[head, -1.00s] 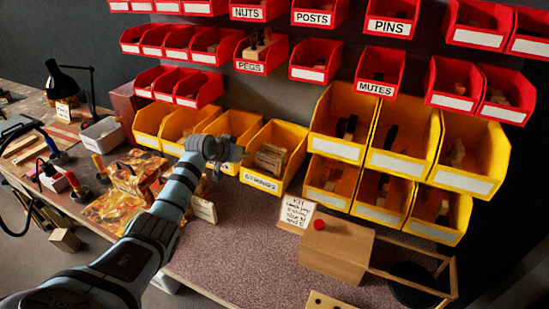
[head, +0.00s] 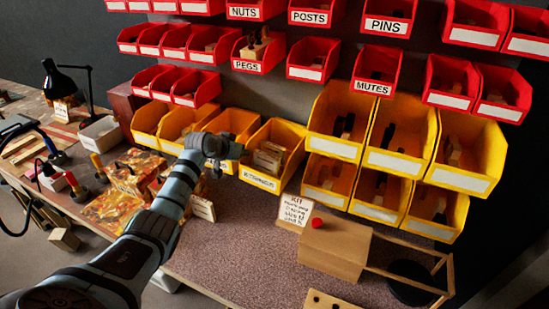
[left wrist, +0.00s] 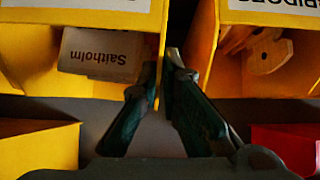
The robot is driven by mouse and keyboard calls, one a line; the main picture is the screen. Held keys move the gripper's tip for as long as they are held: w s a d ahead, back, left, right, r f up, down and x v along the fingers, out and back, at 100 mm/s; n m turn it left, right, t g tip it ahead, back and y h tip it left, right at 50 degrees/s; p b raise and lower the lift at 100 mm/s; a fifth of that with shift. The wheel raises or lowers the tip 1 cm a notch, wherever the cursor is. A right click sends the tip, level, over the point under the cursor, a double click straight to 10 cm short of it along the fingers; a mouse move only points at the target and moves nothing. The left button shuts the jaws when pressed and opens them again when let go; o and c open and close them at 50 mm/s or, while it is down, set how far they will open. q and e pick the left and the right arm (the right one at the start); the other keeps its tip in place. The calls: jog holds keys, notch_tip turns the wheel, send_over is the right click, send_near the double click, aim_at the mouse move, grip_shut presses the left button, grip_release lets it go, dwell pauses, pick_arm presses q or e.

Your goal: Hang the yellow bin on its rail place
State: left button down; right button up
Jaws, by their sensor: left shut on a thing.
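The yellow bin with the strings label (head: 260,180) holds pale packets and stands at the right end of the lower yellow row. Its side wall (left wrist: 155,35) shows in the left wrist view, next to a packet marked Saitholm. My left gripper (head: 232,153) is at its left side, and in the left wrist view the fingers (left wrist: 165,75) close on that wall. Whether the bin's back sits on a rail is hidden. My right gripper is in neither view.
A neighbouring yellow bin (head: 234,123) stands close on the left; its pale wooden pieces (left wrist: 262,48) show in the left wrist view. Red bins (head: 313,60) hang above, and stacked yellow bins (head: 404,130) to the right. A card (head: 295,210) and a wooden box (head: 335,245) stand in front.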

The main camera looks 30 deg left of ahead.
pick_arm(q)
jog(key=shift+w+d, duration=0.1)
jog(key=shift+w, duration=0.2)
jog(key=shift+f+b, duration=0.25)
jog(key=shift+b, duration=0.1)
jog(key=shift+r, duration=0.2)
dwell(0.3)
jog(key=shift+r+p, duration=0.95)
jog(key=shift+p, duration=0.2)
jog(key=shift+s+p, duration=0.65)
jog(key=shift+p, duration=0.35)
jog(key=s+d+p, duration=0.1)
jog(key=s+p, duration=0.6)
jog(key=s, duration=0.6)
jog(key=shift+s, duration=0.35)
jog(key=shift+f, duration=0.1)
